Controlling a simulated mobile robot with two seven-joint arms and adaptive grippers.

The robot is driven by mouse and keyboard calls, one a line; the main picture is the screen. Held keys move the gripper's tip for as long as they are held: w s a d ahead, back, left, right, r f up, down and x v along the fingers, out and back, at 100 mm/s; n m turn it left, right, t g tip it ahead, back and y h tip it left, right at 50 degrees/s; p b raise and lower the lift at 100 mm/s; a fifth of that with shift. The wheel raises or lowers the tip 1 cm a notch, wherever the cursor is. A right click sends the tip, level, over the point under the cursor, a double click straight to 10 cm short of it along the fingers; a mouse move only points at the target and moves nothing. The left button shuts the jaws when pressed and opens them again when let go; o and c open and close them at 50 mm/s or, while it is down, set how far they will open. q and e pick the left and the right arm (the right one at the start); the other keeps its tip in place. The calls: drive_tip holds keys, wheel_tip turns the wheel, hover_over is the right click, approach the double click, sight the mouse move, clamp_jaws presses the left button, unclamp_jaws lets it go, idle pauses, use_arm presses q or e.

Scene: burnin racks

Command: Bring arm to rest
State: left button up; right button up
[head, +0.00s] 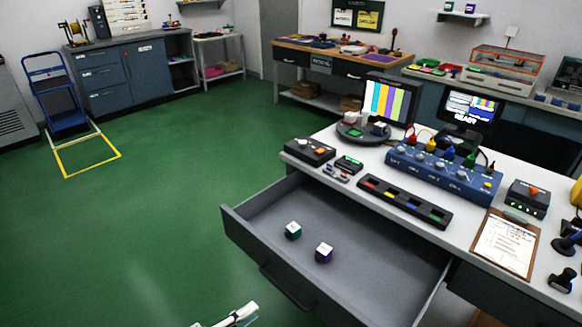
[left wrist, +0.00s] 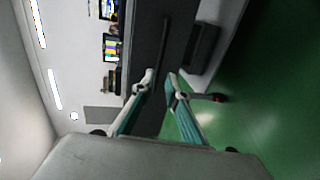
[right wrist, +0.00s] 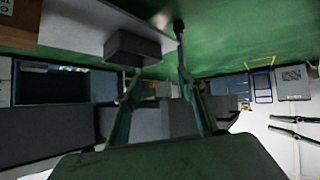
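My left gripper (head: 240,315) shows only as a pale tip at the bottom edge of the head view, in front of the open drawer. In the left wrist view its fingers (left wrist: 160,76) stand a little apart with nothing between them. My right gripper is outside the head view. In the right wrist view its fingers (right wrist: 160,72) are apart and empty.
The white bench (head: 465,232) carries a blue device with knobs (head: 440,172), a black strip tray (head: 404,200), a clipboard (head: 505,242) and two monitors. The drawer juts out over the floor. Open green floor (head: 150,230) lies to the left, with a blue cart (head: 65,100) farther back.

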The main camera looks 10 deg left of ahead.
use_arm(q)
drive_tip(key=s+a+f+m+g+y, duration=0.2)
drive_tip(key=s+a+f+m+y, duration=0.2)
drive_tip(key=f+m, duration=0.7)
drive_tip(key=s+m+y, duration=0.2)
drive_tip(key=s+m, duration=0.2)
drive_tip(key=shift+f+y, duration=0.25)
drive_tip(key=shift+y, duration=0.05)
